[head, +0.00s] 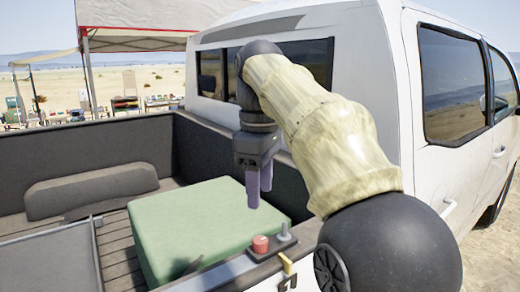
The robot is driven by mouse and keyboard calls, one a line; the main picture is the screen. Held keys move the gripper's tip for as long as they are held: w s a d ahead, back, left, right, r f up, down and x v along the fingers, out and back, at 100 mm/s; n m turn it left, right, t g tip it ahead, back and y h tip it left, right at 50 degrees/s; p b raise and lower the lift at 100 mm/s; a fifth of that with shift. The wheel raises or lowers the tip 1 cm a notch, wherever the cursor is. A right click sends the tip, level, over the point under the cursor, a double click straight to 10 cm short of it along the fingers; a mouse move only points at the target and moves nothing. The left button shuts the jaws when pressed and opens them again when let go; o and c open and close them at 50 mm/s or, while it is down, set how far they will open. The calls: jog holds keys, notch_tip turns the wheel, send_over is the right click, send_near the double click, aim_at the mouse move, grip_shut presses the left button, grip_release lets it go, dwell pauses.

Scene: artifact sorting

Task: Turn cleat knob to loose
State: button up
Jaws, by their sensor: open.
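A red knob (260,243), probably the cleat knob, sits on a small dark base on the truck bed's side rail. A grey upright peg (284,231) stands beside it on the right. My gripper (260,188) points down with two purple fingers, open and empty. In the picture it hangs above the red knob, in front of the green block; its exact distance from the knob cannot be told. No marking for loose or tight can be read on the knob.
A large green block (195,225) lies in the truck bed beside the rail. A small yellowish piece (287,265) is on the rail just below the knob's base. The white truck cab (360,80) rises behind my arm. A canopy (150,14) and distant tables stand at the back left.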

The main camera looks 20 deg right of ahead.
notch_tip(320, 180, up, 6)
jog(key=p, duration=0.3)
jog(key=shift+r, duration=0.25)
dwell(0.3)
